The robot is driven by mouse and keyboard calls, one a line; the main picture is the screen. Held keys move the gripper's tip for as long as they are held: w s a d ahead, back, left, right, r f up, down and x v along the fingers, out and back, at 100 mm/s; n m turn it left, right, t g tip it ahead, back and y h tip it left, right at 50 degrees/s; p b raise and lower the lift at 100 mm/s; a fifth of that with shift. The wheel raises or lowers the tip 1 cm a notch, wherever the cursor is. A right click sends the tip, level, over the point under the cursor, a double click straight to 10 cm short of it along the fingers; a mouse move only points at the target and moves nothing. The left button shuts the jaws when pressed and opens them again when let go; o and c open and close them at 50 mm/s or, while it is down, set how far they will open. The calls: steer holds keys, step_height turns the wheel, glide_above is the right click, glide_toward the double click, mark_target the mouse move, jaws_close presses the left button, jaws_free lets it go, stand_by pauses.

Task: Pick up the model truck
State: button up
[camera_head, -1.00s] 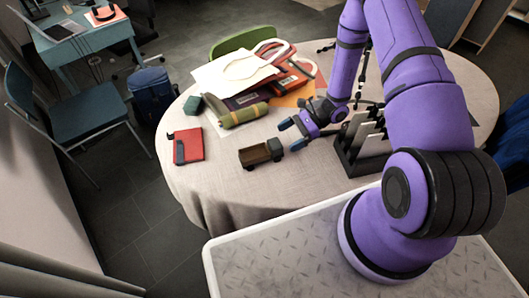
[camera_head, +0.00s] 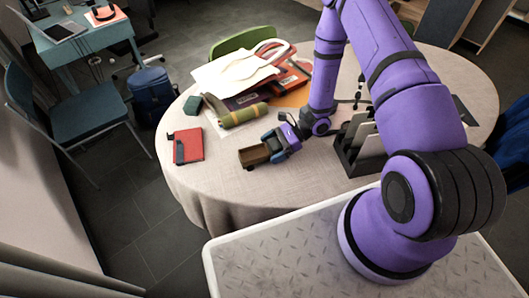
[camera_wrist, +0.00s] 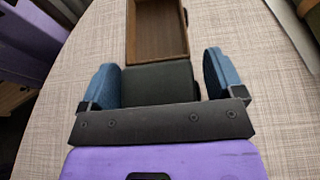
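The model truck (camera_head: 254,155) stands on the round table, with a brown open bed and a dark cab. In the wrist view its bed (camera_wrist: 157,32) points away from me and its dark green cab (camera_wrist: 158,84) lies between my fingers. My gripper (camera_head: 275,143) is at the cab end of the truck. In the wrist view my gripper (camera_wrist: 160,82) is open, one blue finger on each side of the cab. The left finger is very close to the cab; a gap shows at the right finger.
A red book-like item (camera_head: 188,146) lies left of the truck. A green roll (camera_head: 243,115) and papers (camera_head: 232,72) lie behind it. A black file rack (camera_head: 358,150) stands close on the right. The cloth-covered table (camera_head: 215,185) is bare in front of the truck.

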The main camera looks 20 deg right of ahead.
steer(key=c, duration=0.8)
steer(key=shift+o, duration=0.2)
steer(key=shift+r, duration=0.15)
